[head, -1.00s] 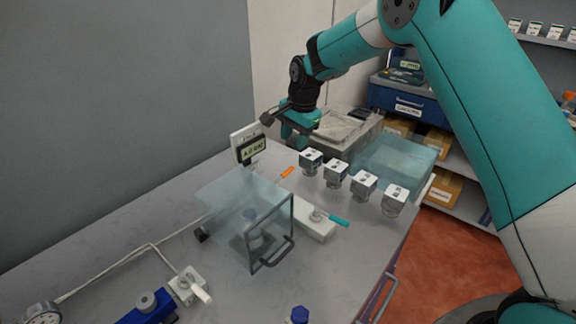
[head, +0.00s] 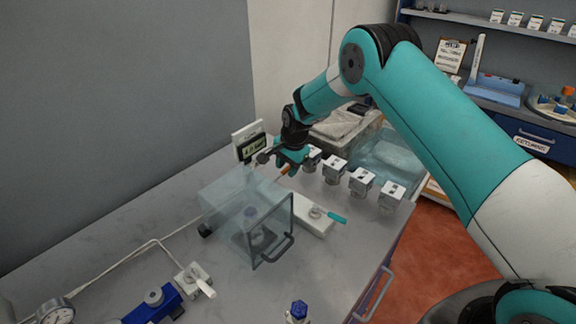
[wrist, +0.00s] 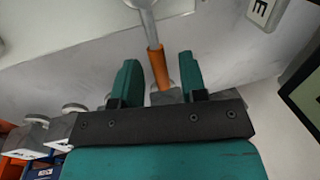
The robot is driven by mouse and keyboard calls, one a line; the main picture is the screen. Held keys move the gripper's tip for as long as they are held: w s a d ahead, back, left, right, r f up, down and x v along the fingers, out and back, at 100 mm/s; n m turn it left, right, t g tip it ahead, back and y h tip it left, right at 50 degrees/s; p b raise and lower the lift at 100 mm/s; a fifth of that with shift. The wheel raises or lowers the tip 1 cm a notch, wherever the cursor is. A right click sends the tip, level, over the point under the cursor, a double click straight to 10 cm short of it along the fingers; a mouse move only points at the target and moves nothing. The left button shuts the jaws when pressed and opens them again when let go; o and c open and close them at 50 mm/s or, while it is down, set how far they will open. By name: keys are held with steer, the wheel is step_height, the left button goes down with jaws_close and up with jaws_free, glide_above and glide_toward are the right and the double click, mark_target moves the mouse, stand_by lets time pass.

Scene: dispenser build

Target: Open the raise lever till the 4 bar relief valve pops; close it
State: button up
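An orange-handled lever (head: 285,169) lies at the back of the bench. In the wrist view its orange handle (wrist: 159,68) is between the fingers of my gripper (wrist: 158,78), with a gap on each side. The gripper is open and also shows in the head view (head: 286,163). A white plate ending in the letter E (wrist: 265,9) is near the lever; I cannot read the rest. A digital readout (head: 250,146) stands behind, its digits too small to read surely. I cannot make out the relief valve.
A clear guard box (head: 225,205) with a dark handle stands in front. Beside it is a white block (head: 312,215) with a teal lever. Several white-topped jars (head: 362,181) are in a row at right. A white-handled valve (head: 193,281) and dial gauge (head: 55,311) are at front left.

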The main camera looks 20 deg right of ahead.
jaws_close()
